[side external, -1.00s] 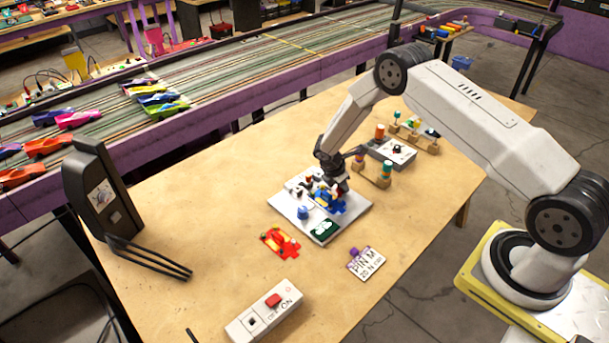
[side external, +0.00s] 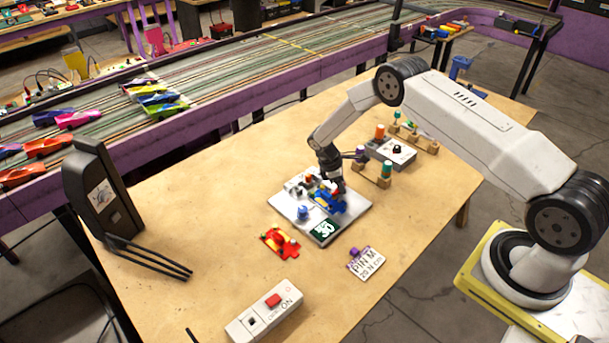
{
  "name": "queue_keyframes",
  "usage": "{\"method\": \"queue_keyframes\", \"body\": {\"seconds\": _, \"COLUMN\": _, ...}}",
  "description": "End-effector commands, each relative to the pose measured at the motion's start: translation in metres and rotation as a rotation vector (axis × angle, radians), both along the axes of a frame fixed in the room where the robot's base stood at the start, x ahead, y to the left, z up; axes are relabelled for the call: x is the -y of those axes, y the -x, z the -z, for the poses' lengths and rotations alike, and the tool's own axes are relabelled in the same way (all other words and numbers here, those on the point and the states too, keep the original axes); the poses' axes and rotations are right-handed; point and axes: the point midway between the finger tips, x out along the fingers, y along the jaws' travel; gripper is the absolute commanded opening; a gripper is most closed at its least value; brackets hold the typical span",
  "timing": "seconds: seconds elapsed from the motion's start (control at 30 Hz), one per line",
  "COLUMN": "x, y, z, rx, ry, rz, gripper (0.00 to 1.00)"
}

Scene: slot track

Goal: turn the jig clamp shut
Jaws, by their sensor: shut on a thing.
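The jig is a light grey plate (side external: 289,204) on the wooden table, with a blue car part (side external: 328,201), a blue knob (side external: 302,213) and a dark green label (side external: 325,230) on it. My gripper (side external: 330,187) is low over the back right part of the plate, at the blue part. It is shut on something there. The held thing is mostly hidden by the fingers and too small to name surely; it may be the clamp. Whether the clamp is turned open or shut does not show.
A red and yellow car part (side external: 280,242) lies in front of the jig. A PIN M card (side external: 366,263) and a switch box (side external: 265,312) are nearer. A grey box with a black knob (side external: 391,152) and wooden racks (side external: 372,176) stand behind right.

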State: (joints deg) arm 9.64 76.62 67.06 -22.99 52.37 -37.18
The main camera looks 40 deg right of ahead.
Motion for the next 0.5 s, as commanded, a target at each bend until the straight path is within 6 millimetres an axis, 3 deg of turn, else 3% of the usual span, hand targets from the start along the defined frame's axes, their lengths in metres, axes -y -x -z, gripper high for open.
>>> {"method": "queue_keyframes", "body": {"seconds": 0.3, "x": -0.0002, "y": -0.0004, "z": -0.0006, "rx": 0.001, "ry": 0.0, "rz": 0.004, "gripper": 0.0}}
{"method": "queue_keyframes", "body": {"seconds": 0.33, "x": -0.0002, "y": -0.0003, "z": -0.0005, "rx": 0.001, "ry": 0.0, "rz": 0.004, "gripper": 0.4}}
{"method": "queue_keyframes", "body": {"seconds": 0.43, "x": -0.0002, "y": -0.0003, "z": -0.0005, "rx": 0.001, "ry": 0.0, "rz": 0.004, "gripper": 0.72}}
{"method": "queue_keyframes", "body": {"seconds": 0.5, "x": -0.0001, "y": -0.0003, "z": -0.0004, "rx": 0.001, "ry": -0.001, "rz": 0.003, "gripper": 0.72}}
